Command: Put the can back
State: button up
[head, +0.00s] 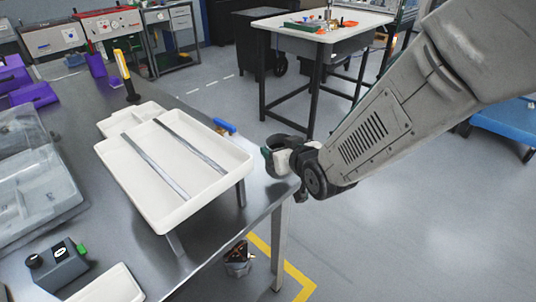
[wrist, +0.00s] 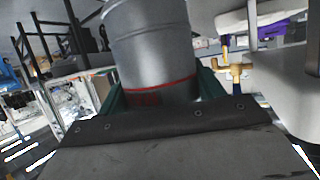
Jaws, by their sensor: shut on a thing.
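The can (wrist: 150,45) is a grey metal cylinder with ribs and a red line near its lower end. It fills the upper middle of the wrist view, between the green fingers of my gripper (head: 274,158), which is shut on it. In the head view my gripper is at the right edge of the metal table, beside the white tray (head: 160,207). I cannot clearly make out the can in the head view.
The raised white tray has two metal strips and no can. A blue-handled tool (head: 225,126) lies behind it. A grey control box (head: 58,268) and clear plastic bins (head: 35,185) stand left. A bucket (head: 238,260) is below the table edge. Open floor lies right.

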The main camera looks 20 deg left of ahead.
jog(key=shift+w+a, duration=0.2)
jog(key=shift+a, duration=0.4)
jog(key=shift+a+f, duration=0.35)
jog(key=shift+a, duration=0.2)
jog(key=f, duration=0.2)
jog(key=shift+w+d+f, duration=0.2)
jog(key=shift+d+f, duration=0.15)
jog(key=shift+a+f, duration=0.2)
jog(key=shift+s, duration=0.1)
jog(key=shift+f, duration=0.15)
jog(key=o, duration=1)
jog(key=shift+o, duration=0.2)
